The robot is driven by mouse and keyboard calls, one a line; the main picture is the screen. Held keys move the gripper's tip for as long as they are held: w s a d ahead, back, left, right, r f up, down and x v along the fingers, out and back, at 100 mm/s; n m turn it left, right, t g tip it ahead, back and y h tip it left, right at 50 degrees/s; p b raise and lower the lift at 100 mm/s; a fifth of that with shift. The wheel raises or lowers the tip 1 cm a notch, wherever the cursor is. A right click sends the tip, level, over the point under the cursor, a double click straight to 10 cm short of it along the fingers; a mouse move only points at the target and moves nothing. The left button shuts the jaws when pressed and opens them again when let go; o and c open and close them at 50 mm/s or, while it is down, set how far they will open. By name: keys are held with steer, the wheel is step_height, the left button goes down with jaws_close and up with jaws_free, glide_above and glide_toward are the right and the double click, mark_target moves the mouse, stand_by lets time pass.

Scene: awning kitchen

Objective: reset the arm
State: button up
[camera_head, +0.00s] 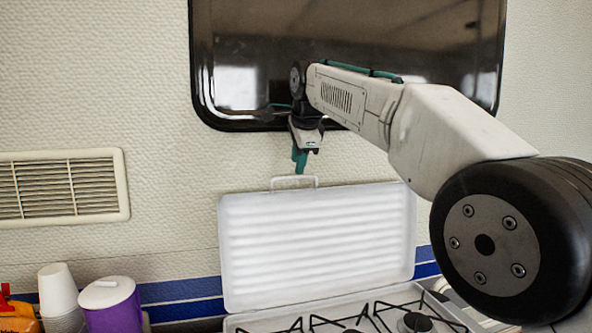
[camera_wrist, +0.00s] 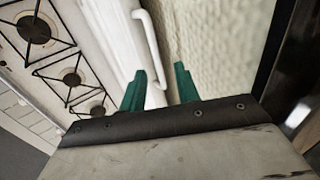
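My arm reaches in from the right in the head view, with my gripper (camera_head: 300,160) pointing down just above the handle of the raised stove lid (camera_head: 315,240). The lid stands upright against the wall.
The gas stove (camera_head: 350,317) with several burners lies below the lid. A dark window (camera_head: 240,60) is behind my arm. A purple canister (camera_head: 112,308), white cups (camera_head: 58,290) and an orange item (camera_head: 15,315) stand at lower left. A vent (camera_head: 65,188) is on the wall.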

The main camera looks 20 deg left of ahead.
steer(key=v, duration=0.3)
steer(key=shift+r, duration=0.15)
stand_by(0.3)
